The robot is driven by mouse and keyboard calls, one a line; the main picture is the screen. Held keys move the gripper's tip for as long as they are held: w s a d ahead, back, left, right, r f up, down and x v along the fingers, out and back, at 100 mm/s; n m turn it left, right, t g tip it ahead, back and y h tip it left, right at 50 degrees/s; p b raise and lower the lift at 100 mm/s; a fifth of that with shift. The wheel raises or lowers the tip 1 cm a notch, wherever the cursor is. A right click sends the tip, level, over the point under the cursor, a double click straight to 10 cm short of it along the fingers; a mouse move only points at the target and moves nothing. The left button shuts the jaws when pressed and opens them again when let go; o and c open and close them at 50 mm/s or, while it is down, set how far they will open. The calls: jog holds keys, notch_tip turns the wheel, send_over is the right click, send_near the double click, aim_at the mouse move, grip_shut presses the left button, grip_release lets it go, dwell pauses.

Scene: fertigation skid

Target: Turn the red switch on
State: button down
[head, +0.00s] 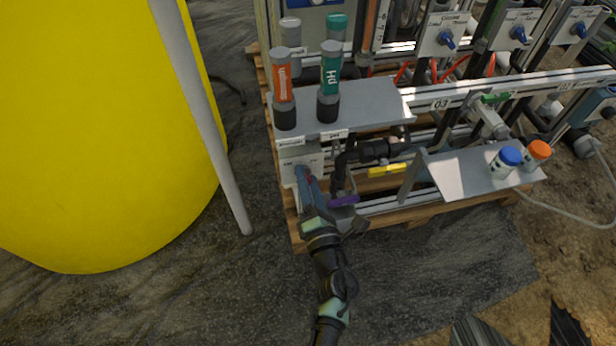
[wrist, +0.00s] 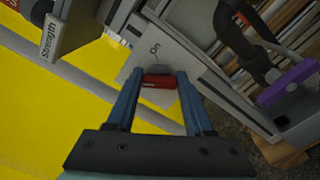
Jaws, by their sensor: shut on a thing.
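The red switch (wrist: 158,82) shows in the wrist view on a light grey switch box (wrist: 172,55), just below a printed "on" label. My gripper (wrist: 161,76) has its two blue fingers shut on the red switch, one on each side. In the head view my gripper (head: 305,175) reaches up to the front of the grey box (head: 301,161) at the left end of the skid. The switch itself is hidden by the fingers in that view. The lever's exact tilt is hard to tell.
A large yellow tank (head: 90,130) and a grey pole (head: 205,110) stand to the left. A grey shelf (head: 370,105) with several sensor tubes is above the box. A purple-handled valve (head: 344,201) sits close on the right. The ground in front is clear.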

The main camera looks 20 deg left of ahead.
jog(key=shift+f+m+p, duration=0.2)
jog(key=shift+m+p, duration=1.25)
jog(key=shift+m, duration=2.35)
jog(key=shift+f+m+p, duration=0.15)
jog(key=shift+m+p, duration=1.25)
jog(key=shift+m, duration=2.4)
jog(key=shift+c, duration=1.4)
grip_release()
jog(key=p+v, duration=0.4)
jog(key=v, duration=0.9)
